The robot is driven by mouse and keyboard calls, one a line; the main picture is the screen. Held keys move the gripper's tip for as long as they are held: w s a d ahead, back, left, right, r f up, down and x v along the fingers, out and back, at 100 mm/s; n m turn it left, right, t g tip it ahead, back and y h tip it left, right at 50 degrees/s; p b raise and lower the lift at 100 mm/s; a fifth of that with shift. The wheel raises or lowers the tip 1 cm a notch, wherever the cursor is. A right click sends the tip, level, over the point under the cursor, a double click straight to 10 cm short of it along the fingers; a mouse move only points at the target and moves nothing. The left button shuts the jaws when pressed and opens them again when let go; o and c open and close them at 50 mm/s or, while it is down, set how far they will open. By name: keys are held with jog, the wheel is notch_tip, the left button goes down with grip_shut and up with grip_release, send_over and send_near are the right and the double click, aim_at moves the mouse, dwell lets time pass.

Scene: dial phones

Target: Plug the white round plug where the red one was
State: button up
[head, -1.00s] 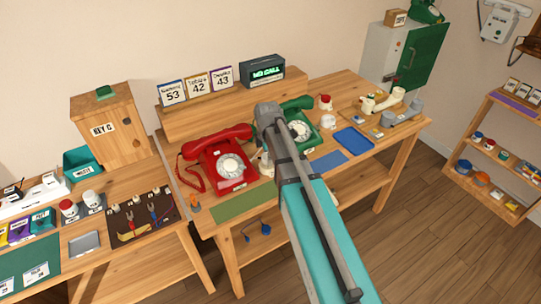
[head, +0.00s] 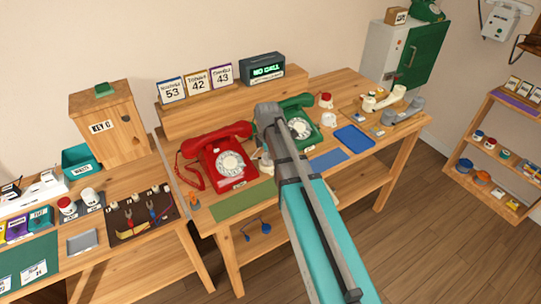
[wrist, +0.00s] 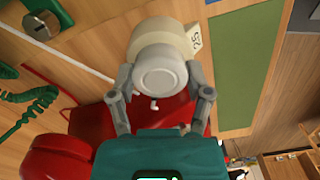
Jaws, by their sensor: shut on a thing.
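A white round plug (wrist: 160,75) is between the two grey fingers of my gripper (wrist: 160,92) in the wrist view. The gripper is shut on it. Directly behind it is a cream round body (wrist: 163,38) with a tag reading 25; the plug overlaps it, and I cannot tell whether the plug is seated in it. In the head view a small cream piece (head: 266,166) shows between the red and green phones, partly hidden by my arm. A red-topped plug (head: 325,101) stands at the back of the table, with a white round piece (head: 329,119) in front of it.
The red dial phone (head: 224,160) is left of my arm, and the green phone (head: 299,126) is right of it. A green mat (head: 243,200) lies in front. A blue tray (head: 355,138) and grey and cream parts lie to the right. A white cord (wrist: 88,62) runs nearby.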

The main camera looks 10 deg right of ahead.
jog(key=o, duration=1)
jog(key=shift+o, duration=0.2)
jog(key=shift+s, duration=0.1)
